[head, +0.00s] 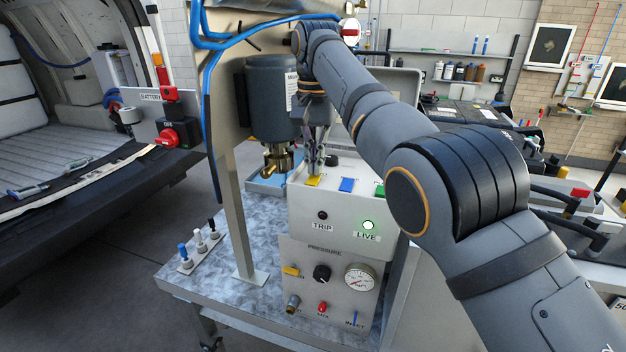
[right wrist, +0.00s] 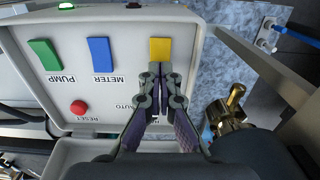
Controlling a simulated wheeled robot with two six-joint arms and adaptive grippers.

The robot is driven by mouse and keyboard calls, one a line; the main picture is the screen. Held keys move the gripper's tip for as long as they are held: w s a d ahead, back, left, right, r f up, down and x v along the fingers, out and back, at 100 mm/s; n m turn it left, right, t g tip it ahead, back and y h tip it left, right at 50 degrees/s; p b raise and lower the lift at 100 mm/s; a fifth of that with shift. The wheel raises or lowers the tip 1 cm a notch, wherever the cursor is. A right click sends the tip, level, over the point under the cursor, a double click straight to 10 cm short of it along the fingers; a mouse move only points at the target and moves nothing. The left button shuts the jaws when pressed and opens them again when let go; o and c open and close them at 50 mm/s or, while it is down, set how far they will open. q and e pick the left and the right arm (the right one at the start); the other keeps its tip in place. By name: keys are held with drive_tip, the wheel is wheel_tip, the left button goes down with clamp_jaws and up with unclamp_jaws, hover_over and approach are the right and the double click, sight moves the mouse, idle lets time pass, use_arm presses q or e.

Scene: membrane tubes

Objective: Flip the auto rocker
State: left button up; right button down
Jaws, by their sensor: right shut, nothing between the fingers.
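The white control box (head: 301,207) has yellow (head: 314,181), blue (head: 347,185) and green (head: 379,191) rockers along its top. In the right wrist view, the green rocker (right wrist: 45,54) reads PUMP and the blue one (right wrist: 100,53) METER. The yellow rocker (right wrist: 160,49) has its label hidden behind my fingers. The word AUTO shows in part beside the fingers; I cannot tell which control it marks. My right gripper (head: 314,171) is shut and empty, pointing down. Its fingertips (right wrist: 160,68) are close to the yellow rocker's edge; contact is unclear. My left gripper is not in view.
A red RESET button (right wrist: 79,108) sits on the same panel. A dark motor with a brass fitting (head: 278,161) stands left of my gripper. Blue hose hangs from the upright frame. A pressure panel (head: 300,262) with gauge is below. The bench top (head: 222,277) at left is mostly clear.

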drive_tip(key=shift+f+b, duration=0.4)
wheel_tip(320, 180, up, 7)
drive_tip(key=p, duration=0.7)
drive_tip(key=shift+r, duration=0.1)
